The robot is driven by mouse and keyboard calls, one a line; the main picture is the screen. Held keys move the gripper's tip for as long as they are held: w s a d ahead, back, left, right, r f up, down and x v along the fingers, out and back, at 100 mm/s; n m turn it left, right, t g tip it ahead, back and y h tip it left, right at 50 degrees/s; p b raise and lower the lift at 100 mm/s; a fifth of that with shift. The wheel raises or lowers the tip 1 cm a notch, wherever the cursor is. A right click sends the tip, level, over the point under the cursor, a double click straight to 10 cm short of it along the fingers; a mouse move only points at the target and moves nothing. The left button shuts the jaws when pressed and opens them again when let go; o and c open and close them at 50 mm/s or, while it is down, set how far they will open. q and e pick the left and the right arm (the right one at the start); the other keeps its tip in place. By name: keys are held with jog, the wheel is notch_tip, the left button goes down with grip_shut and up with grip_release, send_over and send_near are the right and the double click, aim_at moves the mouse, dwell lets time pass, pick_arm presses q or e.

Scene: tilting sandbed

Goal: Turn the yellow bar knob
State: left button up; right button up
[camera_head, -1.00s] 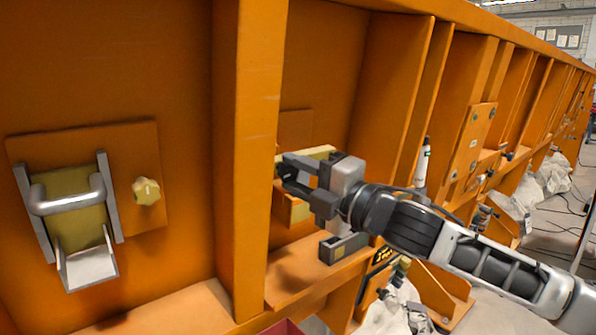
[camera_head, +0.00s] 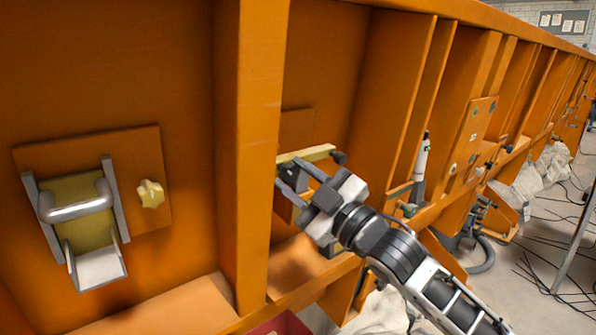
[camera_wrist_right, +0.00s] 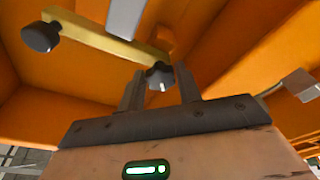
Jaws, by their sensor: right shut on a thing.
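A yellow bar (camera_head: 308,153) is mounted in the bay right of the thick orange post. It has a dark knob (camera_head: 338,157) at its right end. In the right wrist view the bar (camera_wrist_right: 100,38) runs diagonally, with one black knob (camera_wrist_right: 42,37) at its far left end and a black lobed knob (camera_wrist_right: 160,76) at its near end. My right gripper (camera_head: 284,176) is at the bar's left end. In the wrist view its fingers (camera_wrist_right: 159,84) are shut on the lobed knob, one on each side. My left gripper is not in view.
Left of the orange post (camera_head: 250,150) is a panel with a metal handle (camera_head: 78,211) and a yellow star knob (camera_head: 150,194). A white and black cylinder (camera_head: 421,160) stands to the right. An orange ledge (camera_head: 300,268) lies below the bar.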

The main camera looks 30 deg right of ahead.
jog(key=m+p, duration=0.1)
jog(key=m, duration=0.1)
jog(key=m+h+p, duration=0.1)
jog(key=m, duration=0.2)
jog(key=shift+a+r+t, duration=0.1)
jog(key=shift+r+t, duration=0.1)
jog(key=shift+t, duration=0.1)
jog(key=shift+m+h+p, duration=0.3)
jog(key=shift+m+p, duration=0.15)
jog(key=shift+m, duration=0.95)
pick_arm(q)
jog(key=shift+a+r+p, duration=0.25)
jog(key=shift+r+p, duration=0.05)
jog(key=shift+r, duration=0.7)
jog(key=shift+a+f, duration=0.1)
pick_arm(e)
jog(key=shift+m, duration=0.3)
jog(key=o, duration=0.9)
jog(key=shift+f, duration=0.15)
